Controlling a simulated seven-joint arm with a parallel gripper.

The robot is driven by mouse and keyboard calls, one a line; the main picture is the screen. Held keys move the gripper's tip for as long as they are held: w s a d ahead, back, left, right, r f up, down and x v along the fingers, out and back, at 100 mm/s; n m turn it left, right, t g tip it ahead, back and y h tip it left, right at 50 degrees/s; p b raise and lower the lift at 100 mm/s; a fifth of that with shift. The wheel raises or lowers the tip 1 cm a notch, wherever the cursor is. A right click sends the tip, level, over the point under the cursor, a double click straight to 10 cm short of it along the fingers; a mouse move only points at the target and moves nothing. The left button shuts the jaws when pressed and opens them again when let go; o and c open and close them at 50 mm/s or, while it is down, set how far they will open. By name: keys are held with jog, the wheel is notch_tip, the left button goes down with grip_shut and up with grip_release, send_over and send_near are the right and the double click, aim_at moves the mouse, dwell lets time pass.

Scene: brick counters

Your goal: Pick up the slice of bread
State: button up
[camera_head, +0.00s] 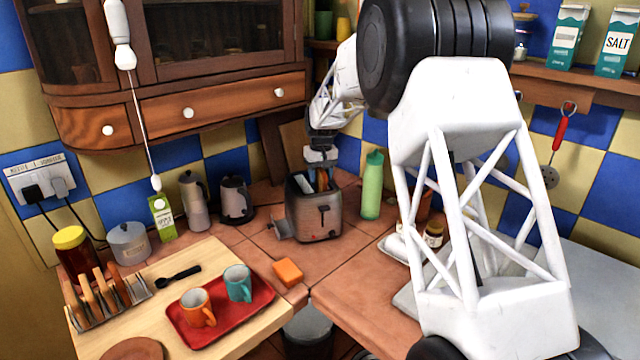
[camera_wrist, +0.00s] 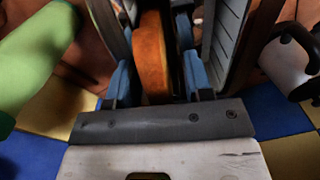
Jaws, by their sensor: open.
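A slice of bread (camera_wrist: 152,55) with an orange-brown crust stands upright in a slot of the grey toaster (camera_head: 318,222). In the wrist view the toaster's wall (camera_wrist: 228,40) rises to the right of the slice. My gripper (camera_wrist: 157,80) is open, with one blue finger on each side of the slice. A narrow gap shows beside the right finger; whether the left finger touches the bread I cannot tell. In the head view my gripper (camera_head: 322,178) points down into the toaster's top, and the slice is mostly hidden.
A green bottle (camera_head: 372,186) stands close right of the toaster, and a dark kettle (camera_head: 236,200) stands to its left. An orange sponge (camera_head: 288,272) lies in front. A rack with toast slices (camera_head: 107,290) and a red tray (camera_head: 255,306) with two mugs are at front left.

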jog(key=shift+c, duration=0.5)
grip_shut()
jog(key=shift+r, duration=0.2)
notch_tip(320, 180, up, 10)
jog(key=shift+f, duration=0.15)
dwell(0.5)
dwell(0.5)
